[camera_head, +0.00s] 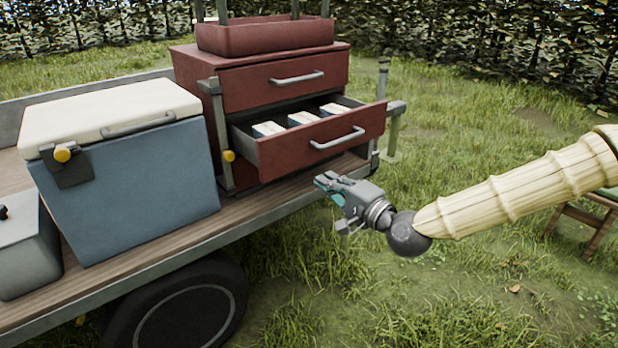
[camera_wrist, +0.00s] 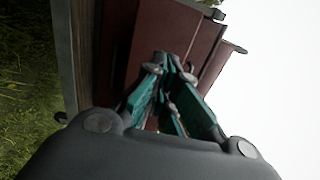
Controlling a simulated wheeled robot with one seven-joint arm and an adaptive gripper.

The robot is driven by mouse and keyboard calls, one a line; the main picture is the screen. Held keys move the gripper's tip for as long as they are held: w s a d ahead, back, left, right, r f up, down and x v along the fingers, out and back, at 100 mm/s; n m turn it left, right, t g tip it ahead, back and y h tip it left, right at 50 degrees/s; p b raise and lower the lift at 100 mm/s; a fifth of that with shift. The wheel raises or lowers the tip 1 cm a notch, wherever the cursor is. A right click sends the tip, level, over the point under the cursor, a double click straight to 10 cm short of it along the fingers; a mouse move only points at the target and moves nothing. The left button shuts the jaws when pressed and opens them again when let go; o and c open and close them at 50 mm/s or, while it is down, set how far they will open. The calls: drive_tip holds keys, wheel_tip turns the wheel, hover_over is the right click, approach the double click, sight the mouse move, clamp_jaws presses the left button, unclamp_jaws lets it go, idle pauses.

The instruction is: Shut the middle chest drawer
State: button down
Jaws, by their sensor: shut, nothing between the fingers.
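A dark red chest (camera_head: 190,62) stands on the wooden cart bed. Its upper drawer (camera_head: 285,80) is shut. The drawer below it, the middle drawer (camera_head: 285,152), is pulled out, with a grey bar handle (camera_head: 337,138) on its red front. Several pale-topped dark boxes (camera_head: 301,119) lie in it. My gripper (camera_head: 325,181) is shut and empty, in front of and below the open drawer, apparently apart from it. In the wrist view, my gripper's teal-lined fingers (camera_wrist: 168,66) point toward red chest panels (camera_wrist: 165,35). Whatever lies below the open drawer is mostly hidden.
A blue cooler with a white lid (camera_head: 112,110) stands left of the chest, and a grey box (camera_head: 28,245) left of that. A red tray (camera_head: 265,36) sits on the chest. Metal posts (camera_head: 218,130) flank the drawers. Grass right of the cart is open; a wooden stool (camera_head: 585,222) stands at right.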

sight(287, 156)
drive_tip(key=b+x, duration=0.1)
drive_tip(key=x, duration=1.2)
drive_tip(key=shift+w+a+f+b, duration=0.1)
drive_tip(key=shift+w+a+b, duration=0.15)
drive_tip(key=shift+b, duration=0.1)
